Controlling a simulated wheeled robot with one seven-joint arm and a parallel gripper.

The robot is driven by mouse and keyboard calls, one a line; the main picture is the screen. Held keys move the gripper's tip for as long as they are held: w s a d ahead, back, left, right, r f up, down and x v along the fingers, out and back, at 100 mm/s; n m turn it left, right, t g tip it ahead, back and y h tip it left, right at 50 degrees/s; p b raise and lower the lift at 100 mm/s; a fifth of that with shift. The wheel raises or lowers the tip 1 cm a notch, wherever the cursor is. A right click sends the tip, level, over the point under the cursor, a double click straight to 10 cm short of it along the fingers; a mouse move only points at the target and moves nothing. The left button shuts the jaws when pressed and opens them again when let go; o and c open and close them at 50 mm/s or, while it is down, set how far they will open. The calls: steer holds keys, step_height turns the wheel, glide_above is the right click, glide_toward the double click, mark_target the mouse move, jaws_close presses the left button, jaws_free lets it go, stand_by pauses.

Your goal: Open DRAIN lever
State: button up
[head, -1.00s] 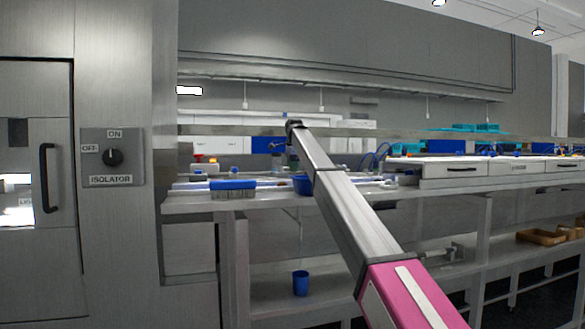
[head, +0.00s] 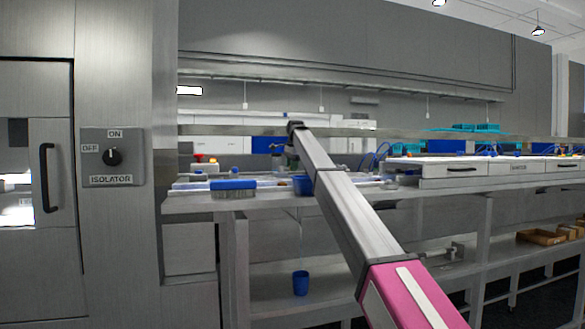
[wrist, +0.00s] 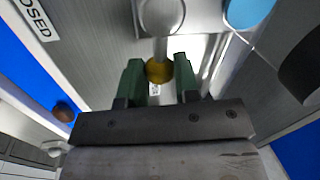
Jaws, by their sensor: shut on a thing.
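The lever shows in the wrist view as a pale rod with a yellow knob (wrist: 159,70) at its end. The rod runs up to a round grey hub (wrist: 162,14) at the top edge. My gripper (wrist: 160,77) has its green fingers on either side of the knob and is shut on it. A white label ending in "OSED" (wrist: 36,18) is at the top left; its start is cut off. In the head view my arm blocks most of the lever area, and I cannot make out the lever there.
A blue-handled brush (head: 233,186) and a blue cup (head: 303,185) are on the bench. Another blue cup (head: 301,284) stands on the lower shelf. An isolator switch (head: 113,157) is on the left cabinet. A blue round thing (wrist: 248,12) is right of the hub.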

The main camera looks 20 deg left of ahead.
stand_by(0.3)
steer(key=o, duration=0.9)
steer(key=shift+r, duration=0.1)
step_height(320, 180, up, 10)
steer(key=s+d, duration=0.1)
steer(key=shift+s+d+r, duration=0.2)
steer(key=shift+r, duration=0.05)
